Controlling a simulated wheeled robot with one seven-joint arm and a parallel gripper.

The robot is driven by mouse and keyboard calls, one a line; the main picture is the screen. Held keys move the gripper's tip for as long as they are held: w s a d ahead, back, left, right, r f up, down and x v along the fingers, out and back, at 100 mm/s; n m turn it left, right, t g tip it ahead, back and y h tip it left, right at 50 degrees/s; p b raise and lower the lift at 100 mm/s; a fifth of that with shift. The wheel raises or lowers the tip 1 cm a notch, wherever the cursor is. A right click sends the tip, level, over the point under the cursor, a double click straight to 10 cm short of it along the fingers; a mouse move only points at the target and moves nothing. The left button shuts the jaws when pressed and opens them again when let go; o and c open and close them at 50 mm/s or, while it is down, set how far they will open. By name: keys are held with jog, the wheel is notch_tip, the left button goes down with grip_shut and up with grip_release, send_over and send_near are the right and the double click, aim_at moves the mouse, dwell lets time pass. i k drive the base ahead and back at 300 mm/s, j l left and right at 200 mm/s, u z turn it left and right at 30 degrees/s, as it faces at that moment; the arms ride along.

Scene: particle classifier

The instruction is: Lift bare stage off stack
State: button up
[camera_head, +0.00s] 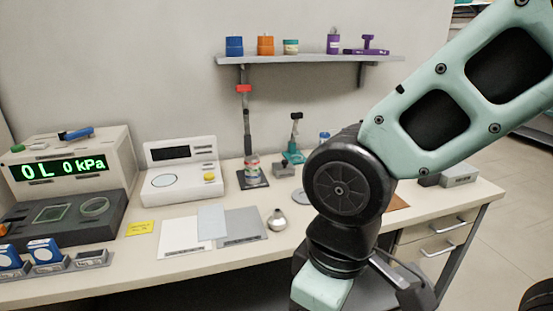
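A small round stack (252,165) with silver and reddish bands stands on a dark square base near the back middle of the bench. A post with a red clamp rises behind it. I cannot make out its separate stages or which one is bare. My arm fills the right side of the view and bends down in front of the bench. Its lower end runs out of the bottom edge, so my gripper's fingertips do not show. The arm is apart from the stack, to its right, and hides part of the bench behind it.
A display unit (75,160) reading "0 L 0 kPa" and a white balance (180,170) stand at the left. Flat sheets (182,236) and a small silver flask (277,219) lie in front of the stack. A wall shelf (300,59) holds coloured containers above. Drawers (435,245) are at right.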

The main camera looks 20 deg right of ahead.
aim_at(250, 161)
jog(key=i+l+u, duration=0.25)
jog(key=i+l, duration=0.15)
jog(key=l, duration=0.25)
jog(key=i+l+u, duration=0.15)
jog(key=l, duration=0.2)
jog(key=i+l+u, duration=0.15)
jog(key=i+l, duration=0.1)
jog(key=l, duration=0.1)
